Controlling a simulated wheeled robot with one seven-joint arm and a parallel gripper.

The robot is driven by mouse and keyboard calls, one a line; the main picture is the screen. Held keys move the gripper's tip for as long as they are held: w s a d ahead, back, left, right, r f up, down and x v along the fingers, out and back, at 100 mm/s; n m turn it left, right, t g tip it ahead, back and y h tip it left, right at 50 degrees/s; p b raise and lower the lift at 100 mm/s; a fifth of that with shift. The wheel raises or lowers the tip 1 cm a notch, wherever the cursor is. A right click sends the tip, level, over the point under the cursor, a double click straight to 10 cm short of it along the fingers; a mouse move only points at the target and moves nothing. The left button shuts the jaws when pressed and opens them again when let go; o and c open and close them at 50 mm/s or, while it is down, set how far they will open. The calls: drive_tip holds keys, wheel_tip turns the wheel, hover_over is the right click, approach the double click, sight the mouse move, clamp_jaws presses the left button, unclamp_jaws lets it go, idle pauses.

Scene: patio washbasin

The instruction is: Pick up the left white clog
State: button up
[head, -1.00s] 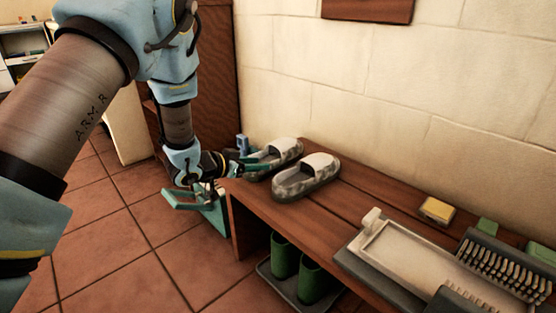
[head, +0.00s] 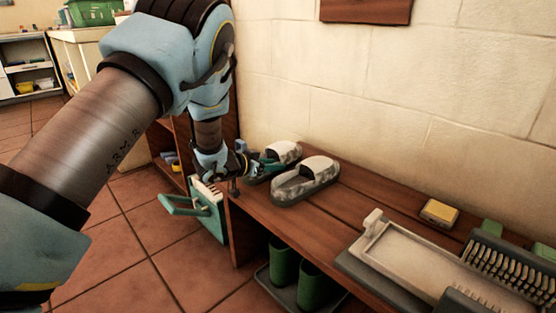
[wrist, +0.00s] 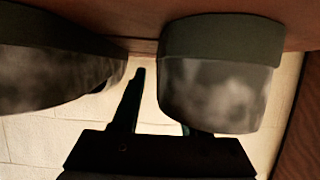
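The left white clog (head: 287,151) is pale on top with a mottled grey lower part and sits at the left end of the wooden bench. The right white clog (head: 310,176) stands beside it, nearer the camera. My gripper (head: 268,163) is at the left clog's near-left side, partly overlapping it. In the wrist view my gripper (wrist: 162,104) is open. One finger shows in the gap between the left clog (wrist: 222,80) and the right clog (wrist: 55,75). The other finger is mostly hidden behind the left clog. Neither clog is visibly lifted.
The bench (head: 350,207) runs right, with a yellow sponge (head: 439,212) and a pale tray (head: 420,262) on it. Green boots (head: 309,284) stand below. A teal bin (head: 208,205) hangs or stands at the bench's left end. The wall (head: 400,110) closes off the back.

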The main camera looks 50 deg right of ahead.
clamp_jaws()
idle(1.2)
